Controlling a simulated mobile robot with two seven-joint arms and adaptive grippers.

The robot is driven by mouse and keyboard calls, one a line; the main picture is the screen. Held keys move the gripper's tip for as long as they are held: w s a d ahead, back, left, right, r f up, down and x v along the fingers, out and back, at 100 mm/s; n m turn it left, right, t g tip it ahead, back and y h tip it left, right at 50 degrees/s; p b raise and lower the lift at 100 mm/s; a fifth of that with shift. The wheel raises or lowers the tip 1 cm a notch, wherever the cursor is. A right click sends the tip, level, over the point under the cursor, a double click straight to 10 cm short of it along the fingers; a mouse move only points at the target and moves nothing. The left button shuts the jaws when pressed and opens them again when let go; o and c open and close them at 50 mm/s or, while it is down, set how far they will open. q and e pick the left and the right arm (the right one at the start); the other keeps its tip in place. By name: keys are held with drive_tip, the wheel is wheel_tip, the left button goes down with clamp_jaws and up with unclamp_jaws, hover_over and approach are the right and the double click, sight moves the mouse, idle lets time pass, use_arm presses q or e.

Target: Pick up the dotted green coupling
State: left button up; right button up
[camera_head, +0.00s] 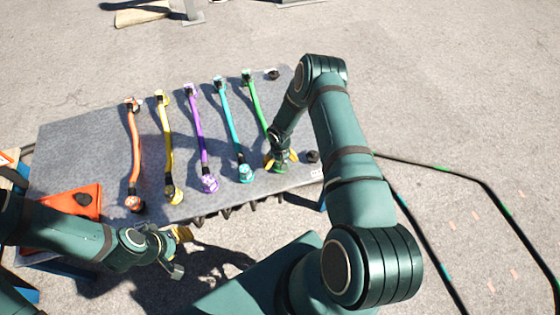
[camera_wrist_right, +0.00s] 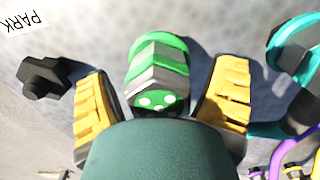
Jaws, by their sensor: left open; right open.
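The dotted green coupling (camera_wrist_right: 157,72) is at the near end of the green cable (camera_head: 258,106). In the head view my right gripper (camera_head: 281,158) is over the near right part of the table, partly covering the coupling. My left gripper (camera_head: 179,252) is open and empty, off the table's near edge.
Teal (camera_head: 230,125), purple (camera_head: 198,125), yellow (camera_head: 167,140) and orange (camera_head: 134,150) cables lie to the left on the grey table (camera_head: 70,145). The teal coupling (camera_head: 244,174) is close by. A black knob (camera_head: 312,156) stands just right of my right gripper.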

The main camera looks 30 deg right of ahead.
drive_tip(key=c, duration=1.4)
drive_tip(key=shift+r, duration=0.1)
